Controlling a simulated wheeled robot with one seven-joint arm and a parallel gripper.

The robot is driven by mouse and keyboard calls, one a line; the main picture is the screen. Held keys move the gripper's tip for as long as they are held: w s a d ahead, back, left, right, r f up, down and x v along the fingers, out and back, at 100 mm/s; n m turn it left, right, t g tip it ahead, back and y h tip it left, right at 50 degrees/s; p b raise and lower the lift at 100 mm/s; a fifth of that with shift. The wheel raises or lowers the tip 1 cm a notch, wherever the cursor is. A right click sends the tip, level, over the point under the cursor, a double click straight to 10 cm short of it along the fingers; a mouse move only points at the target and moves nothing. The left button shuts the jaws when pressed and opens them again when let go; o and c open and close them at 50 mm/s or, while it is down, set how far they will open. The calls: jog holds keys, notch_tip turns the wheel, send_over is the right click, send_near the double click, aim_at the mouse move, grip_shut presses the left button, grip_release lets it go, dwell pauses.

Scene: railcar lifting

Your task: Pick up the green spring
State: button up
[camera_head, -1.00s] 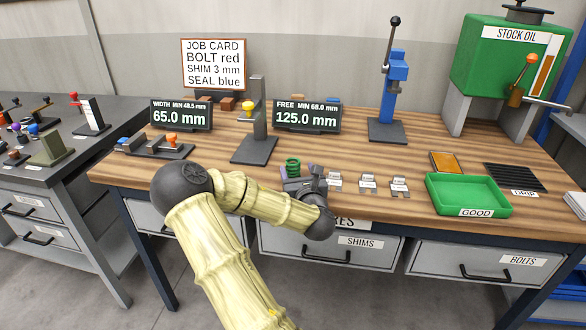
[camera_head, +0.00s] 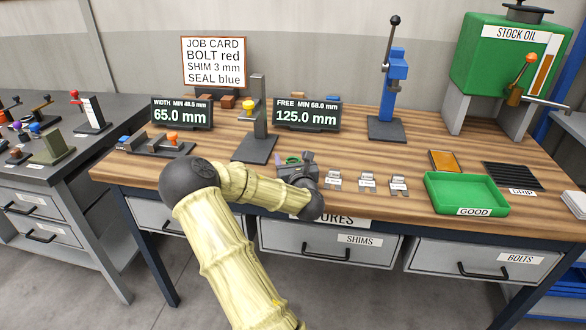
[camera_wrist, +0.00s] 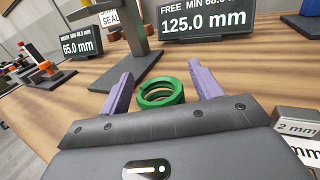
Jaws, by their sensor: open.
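The green spring (camera_wrist: 160,94) stands on the wooden bench top in the wrist view, between the two purple fingers of my gripper (camera_wrist: 163,88). The fingers are apart, with a gap on each side of the spring, and the gripper body hides its lower part. In the head view only the top of the spring (camera_head: 293,159) shows behind my gripper (camera_head: 294,160), which is low over the bench near its front edge.
Several metal shim pieces (camera_head: 367,182) lie just right of my gripper. A green GOOD tray (camera_head: 430,201) is further right. A gauge stand (camera_head: 256,148) and the FREE display (camera_head: 307,115) stand behind the spring.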

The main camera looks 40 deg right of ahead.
dwell(0.3)
jog(key=c, duration=1.2)
jog(key=shift+c, duration=0.2)
notch_tip(320, 180, up, 10)
jog(key=shift+r+p, duration=0.1)
jog(key=shift+p, duration=0.4)
